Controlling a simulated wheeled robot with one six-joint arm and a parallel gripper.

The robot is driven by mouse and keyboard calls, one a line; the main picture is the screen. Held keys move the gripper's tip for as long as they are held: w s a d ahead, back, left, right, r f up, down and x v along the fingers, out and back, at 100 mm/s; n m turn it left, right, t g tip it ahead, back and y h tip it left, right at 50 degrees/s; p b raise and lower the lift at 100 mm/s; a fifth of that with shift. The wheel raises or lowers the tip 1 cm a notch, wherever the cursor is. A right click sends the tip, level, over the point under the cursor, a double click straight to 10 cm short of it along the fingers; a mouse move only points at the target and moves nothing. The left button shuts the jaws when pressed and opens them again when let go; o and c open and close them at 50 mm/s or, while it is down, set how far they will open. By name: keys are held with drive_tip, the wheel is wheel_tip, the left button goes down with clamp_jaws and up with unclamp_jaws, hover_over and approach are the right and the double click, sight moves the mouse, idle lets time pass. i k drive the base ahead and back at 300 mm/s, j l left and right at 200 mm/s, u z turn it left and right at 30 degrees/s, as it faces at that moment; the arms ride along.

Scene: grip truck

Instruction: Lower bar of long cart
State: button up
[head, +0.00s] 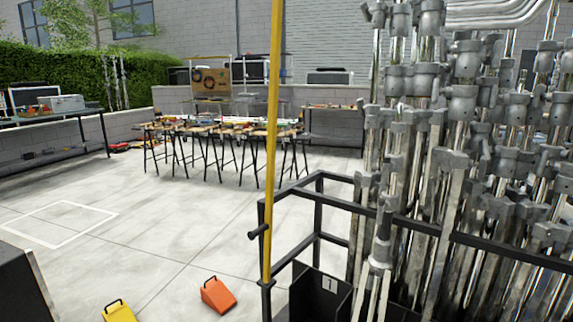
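A long cart with a black frame (318,225) stands at the right, close to me, holding many upright metal stands. A yellow bar (272,130) stands upright at the cart's near left corner and runs out of the top of the picture. Its lower end meets the black frame near a small bracket. A short black handle or peg (258,231) sticks out to the left beside the bar. My gripper is not in view.
An orange wedge (217,295) and a yellow wedge (118,311) lie on the concrete floor left of the cart. Work tables (225,130) with tools stand farther back. A white square outline (60,223) marks open floor at the left. A dark object fills the lower left corner.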

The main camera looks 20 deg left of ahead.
sight(266, 228)
drive_tip(key=j+z, duration=0.1)
drive_tip(key=j, duration=0.4)
drive_tip(key=k+j, duration=0.1)
drive_tip(key=j, duration=0.4)
drive_tip(key=j+z, duration=0.15)
drive_tip(key=j, duration=0.4)
drive_tip(key=k+j, duration=0.15)
drive_tip(key=j, duration=0.35)
drive_tip(key=j+z, duration=0.15)
drive_tip(key=j, duration=0.35)
drive_tip(key=k+j, duration=0.1)
drive_tip(key=j, duration=0.4)
drive_tip(key=k+j, duration=0.15)
drive_tip(key=j, duration=0.3)
drive_tip(key=k+j, duration=0.1)
drive_tip(key=j, duration=0.4)
